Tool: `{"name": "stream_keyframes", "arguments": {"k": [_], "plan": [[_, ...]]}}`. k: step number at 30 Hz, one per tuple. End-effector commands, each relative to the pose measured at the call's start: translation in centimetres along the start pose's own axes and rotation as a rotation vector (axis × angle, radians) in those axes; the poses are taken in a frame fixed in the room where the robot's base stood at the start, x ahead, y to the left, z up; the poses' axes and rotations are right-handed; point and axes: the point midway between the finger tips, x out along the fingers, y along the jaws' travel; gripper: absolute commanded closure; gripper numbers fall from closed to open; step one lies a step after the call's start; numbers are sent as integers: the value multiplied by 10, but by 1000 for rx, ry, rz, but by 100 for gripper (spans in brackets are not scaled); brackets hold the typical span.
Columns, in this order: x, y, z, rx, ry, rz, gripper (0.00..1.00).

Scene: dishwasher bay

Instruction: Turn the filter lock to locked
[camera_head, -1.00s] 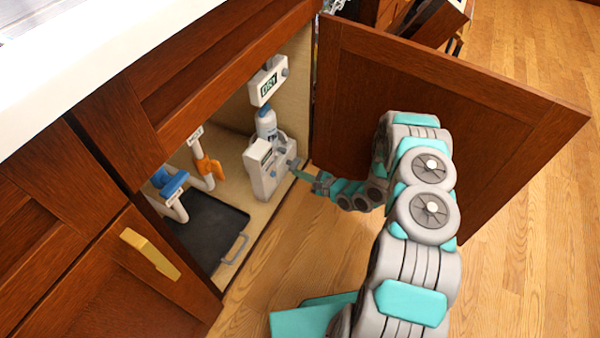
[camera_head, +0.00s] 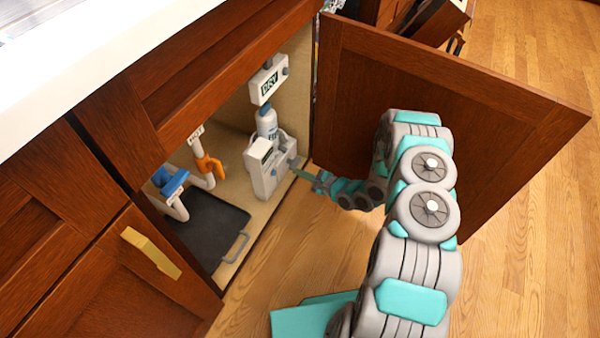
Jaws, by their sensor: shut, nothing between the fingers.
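The light grey filter unit (camera_head: 266,172) stands upright on the cabinet floor, with a pale bottle (camera_head: 267,123) at its top. A small grey knob (camera_head: 291,150), which may be the filter lock, sticks out on its right side. Its setting is too small to read. My gripper (camera_head: 301,172) is shut and empty, with its tips beside the right side of the unit, near the knob. I cannot tell whether the tips touch it.
A box with a "DRY" display (camera_head: 268,80) hangs above the unit. An orange-handled valve (camera_head: 209,167), a blue-handled valve (camera_head: 174,183) and a black tray (camera_head: 205,228) are to the left.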

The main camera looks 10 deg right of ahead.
Motion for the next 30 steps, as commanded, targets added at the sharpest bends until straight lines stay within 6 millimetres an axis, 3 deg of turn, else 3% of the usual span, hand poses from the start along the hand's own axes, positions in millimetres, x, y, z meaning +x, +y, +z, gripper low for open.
{"name": "stream_keyframes", "arguments": {"k": [15,30], "plan": [[-68,-1,-1,3,1,-2,100],[-77,0,-1,1,1,-1,100]]}}
